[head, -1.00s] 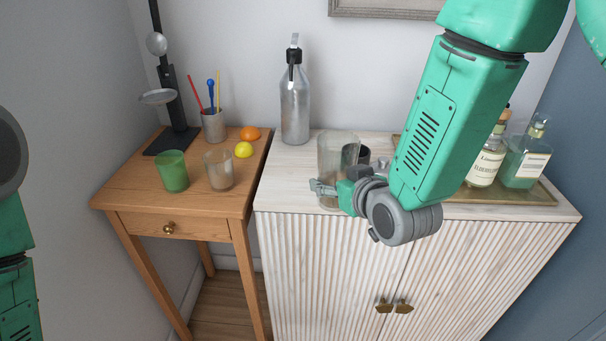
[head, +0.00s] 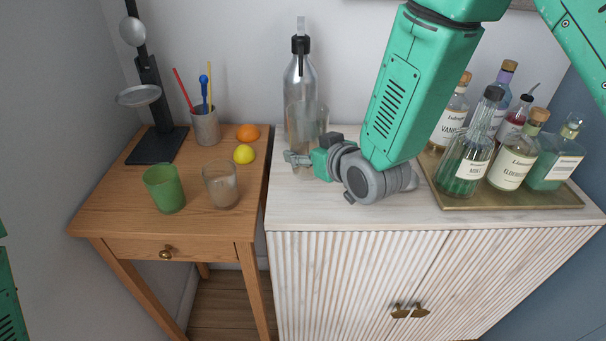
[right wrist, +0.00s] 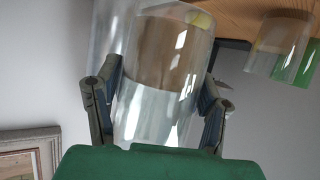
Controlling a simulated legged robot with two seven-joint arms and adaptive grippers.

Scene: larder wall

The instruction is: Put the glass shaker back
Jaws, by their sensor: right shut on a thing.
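The clear glass shaker (head: 308,125) is in my right gripper (head: 300,160), near the left end of the white cabinet top. In the head view it overlaps the tall silver siphon bottle (head: 299,80) behind it, so its outline is faint. In the right wrist view the glass shaker (right wrist: 160,80) stands between the two fingers of the right gripper (right wrist: 160,95), one on each side. I cannot tell whether its base touches the cabinet top. My left gripper is out of view; only part of my left arm shows at the left edge.
A brass tray (head: 510,203) with several bottles stands on the right of the cabinet (head: 370,215). The wooden side table (head: 110,205) at left holds a green glass (head: 164,188), a clear glass (head: 220,184), an orange (head: 247,132), a lemon (head: 243,154) and a straw cup (head: 206,128).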

